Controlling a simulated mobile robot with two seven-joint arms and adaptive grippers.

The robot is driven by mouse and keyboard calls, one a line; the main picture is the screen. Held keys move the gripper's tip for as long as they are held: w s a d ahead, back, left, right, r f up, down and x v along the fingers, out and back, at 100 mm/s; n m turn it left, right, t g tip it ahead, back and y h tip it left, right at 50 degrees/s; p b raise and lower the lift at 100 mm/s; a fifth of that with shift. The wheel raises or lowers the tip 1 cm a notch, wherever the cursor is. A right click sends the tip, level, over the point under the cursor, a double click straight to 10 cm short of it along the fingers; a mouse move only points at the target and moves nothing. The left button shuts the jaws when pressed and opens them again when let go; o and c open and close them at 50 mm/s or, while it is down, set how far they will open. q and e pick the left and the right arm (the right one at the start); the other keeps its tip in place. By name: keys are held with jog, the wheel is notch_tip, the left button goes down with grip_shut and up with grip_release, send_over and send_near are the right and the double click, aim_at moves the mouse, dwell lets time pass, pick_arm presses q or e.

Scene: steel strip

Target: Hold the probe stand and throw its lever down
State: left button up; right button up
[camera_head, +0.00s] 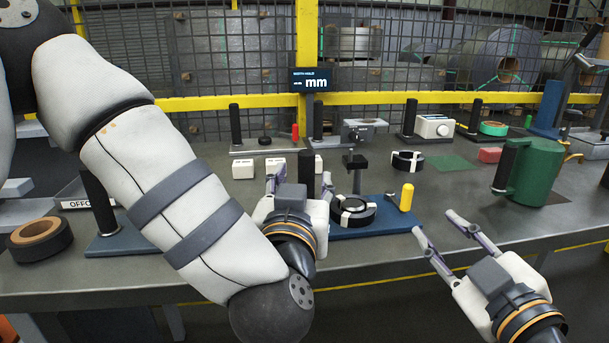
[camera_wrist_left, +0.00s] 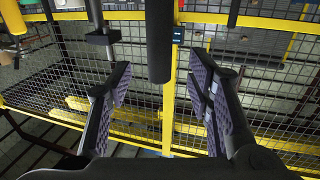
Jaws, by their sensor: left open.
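The probe stand has a blue base (camera_head: 377,214) near the table's front edge. It carries a black round part with white pieces (camera_head: 353,211), a dark post with a head (camera_head: 355,162) and a lever with a yellow grip (camera_head: 407,197), which stands upright. A black upright handle (camera_head: 307,168) rises at its left end. My left gripper (camera_head: 300,183) is open at this handle; the handle (camera_wrist_left: 159,40) shows between its fingers in the left wrist view, with no finger visibly touching it. My right gripper (camera_head: 436,225) is open and empty, right of the stand, near the table's front edge.
A green jug (camera_head: 535,172) stands at the right. A black ring with white pieces (camera_head: 408,161), a green mat (camera_head: 449,162) and a red block (camera_head: 489,155) lie behind the stand. White blocks (camera_head: 243,169) lie at left. A yellow-framed mesh fence (camera_head: 240,103) closes the back.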

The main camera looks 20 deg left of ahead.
aim_at(305, 173)
pick_arm(q)
jog(key=x, duration=0.5)
jog(key=shift+w, duration=0.3)
grip_shut()
jog(key=shift+f, duration=0.15)
dwell(0.9)
